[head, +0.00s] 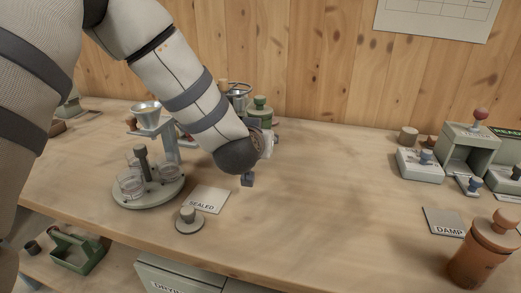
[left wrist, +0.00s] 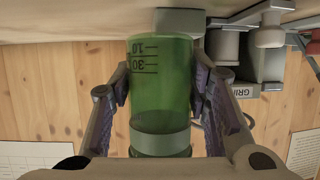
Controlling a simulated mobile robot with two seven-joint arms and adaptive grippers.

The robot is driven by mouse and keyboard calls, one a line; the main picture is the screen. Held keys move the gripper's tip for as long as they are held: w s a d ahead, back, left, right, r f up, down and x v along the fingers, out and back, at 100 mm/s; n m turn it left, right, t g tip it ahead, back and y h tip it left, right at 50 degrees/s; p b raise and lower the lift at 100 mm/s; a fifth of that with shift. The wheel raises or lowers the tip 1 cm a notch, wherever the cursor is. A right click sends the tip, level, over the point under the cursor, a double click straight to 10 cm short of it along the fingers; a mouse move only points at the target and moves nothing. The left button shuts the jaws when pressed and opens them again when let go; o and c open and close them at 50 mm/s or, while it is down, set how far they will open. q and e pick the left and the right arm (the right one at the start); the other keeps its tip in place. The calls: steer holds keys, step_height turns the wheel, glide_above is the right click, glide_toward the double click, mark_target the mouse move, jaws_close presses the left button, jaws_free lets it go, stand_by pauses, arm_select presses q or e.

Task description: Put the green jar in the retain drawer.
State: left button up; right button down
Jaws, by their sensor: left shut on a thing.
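The green jar (left wrist: 160,85) fills the middle of the left wrist view, which is upside down. It is translucent green with dark scale marks and a duller green band (left wrist: 160,143) at its lid end. My left gripper (left wrist: 165,85) is shut on it, with a finger on each side. In the head view the jar's green top (head: 261,108) shows just beyond my left wrist, which hides the fingers. I cannot tell if its base touches the bench. My right gripper is not in view. No drawer labelled retain can be made out.
A drawer front (head: 172,280) reading "DRYIN" is below the bench edge. A stand with glass cups (head: 148,190), a SEALED card (head: 209,199) and a knobbed disc (head: 189,220) are at left. A brown jar (head: 484,252) and DAMP card (head: 445,222) are at right.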

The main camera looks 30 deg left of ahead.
arm_select(q)
step_height(320, 180, down, 4)
steer(key=shift+a+r+b, duration=0.15)
steer(key=shift+b, duration=0.2)
steer(key=shift+w+r, duration=0.1)
steer(key=shift+r, duration=0.1)
steer(key=shift+f, duration=0.15)
steer(key=o, duration=1.3)
